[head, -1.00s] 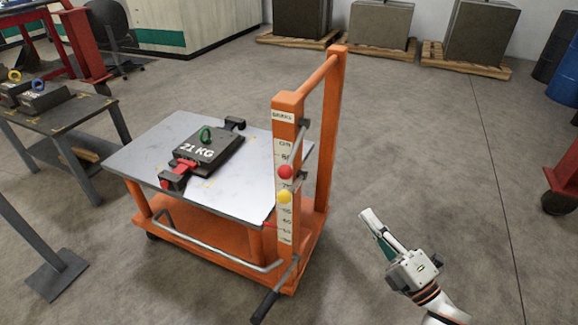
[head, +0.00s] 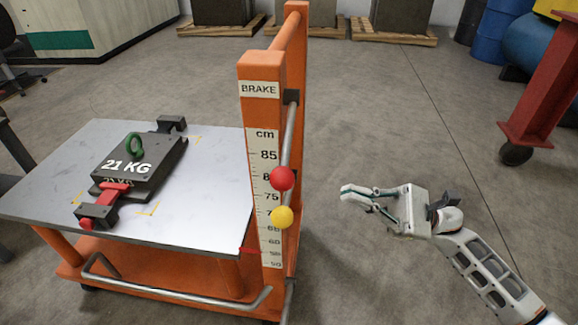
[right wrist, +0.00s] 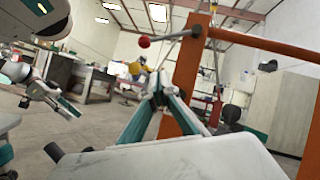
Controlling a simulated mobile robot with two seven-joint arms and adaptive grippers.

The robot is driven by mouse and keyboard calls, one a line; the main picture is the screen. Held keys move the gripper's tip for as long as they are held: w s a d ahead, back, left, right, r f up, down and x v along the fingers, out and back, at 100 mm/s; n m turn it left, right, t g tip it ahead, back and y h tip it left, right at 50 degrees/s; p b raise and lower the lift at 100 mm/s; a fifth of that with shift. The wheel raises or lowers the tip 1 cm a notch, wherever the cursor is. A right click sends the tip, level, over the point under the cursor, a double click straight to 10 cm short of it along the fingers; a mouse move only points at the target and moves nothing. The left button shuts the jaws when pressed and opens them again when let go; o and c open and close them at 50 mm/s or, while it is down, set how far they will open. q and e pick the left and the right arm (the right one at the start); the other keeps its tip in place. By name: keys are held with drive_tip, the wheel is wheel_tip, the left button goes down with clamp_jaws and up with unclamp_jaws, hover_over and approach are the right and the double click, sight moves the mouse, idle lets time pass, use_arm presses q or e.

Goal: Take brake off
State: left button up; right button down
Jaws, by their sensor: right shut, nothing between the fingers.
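The orange lift cart has a post (head: 262,110) with a BRAKE label (head: 259,89) near its top. A grey lever (head: 291,130) runs from a dark pivot beside the label to a red ball knob (head: 281,179). A yellow ball knob (head: 281,216) sits just below it. In the right wrist view the red knob (right wrist: 144,42) shows left of the orange post, above my fingers. My right gripper (head: 345,192) is shut and empty, right of the knobs and apart from them. White and teal parts in the right wrist view look like my left gripper (right wrist: 62,102); its jaw state is unclear.
The cart's grey platform (head: 215,165) carries a dark 21 KG block (head: 140,165) with a green ring, between clamps. A bent bar (head: 180,297) runs along the cart's near side. A red stand (head: 540,95) is at right.

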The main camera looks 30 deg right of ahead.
sight(288, 140)
use_arm(q)
drive_tip(key=shift+r, duration=0.1)
use_arm(e)
drive_tip(key=shift+r, duration=0.1)
use_arm(q)
drive_tip(key=shift+s+a+f+m+g+y+p, duration=0.2)
drive_tip(key=shift+s+a+f+m+p, duration=0.15)
drive_tip(key=shift+a+f+p, duration=0.35)
drive_tip(key=shift+s+a+f+m+g+y+p, duration=0.1)
drive_tip(key=shift+s+a+f+m+g+p, duration=0.3)
drive_tip(key=shift+p, duration=0.5)
use_arm(e)
drive_tip(key=s+r+x, duration=0.1)
drive_tip(key=r+x, duration=0.1)
drive_tip(key=x, duration=1)
drive_tip(key=shift+s+r, duration=0.25)
use_arm(q)
drive_tip(key=shift+w+r+t, duration=0.2)
drive_tip(key=shift+r+t, duration=0.05)
drive_tip(key=shift+t, duration=0.05)
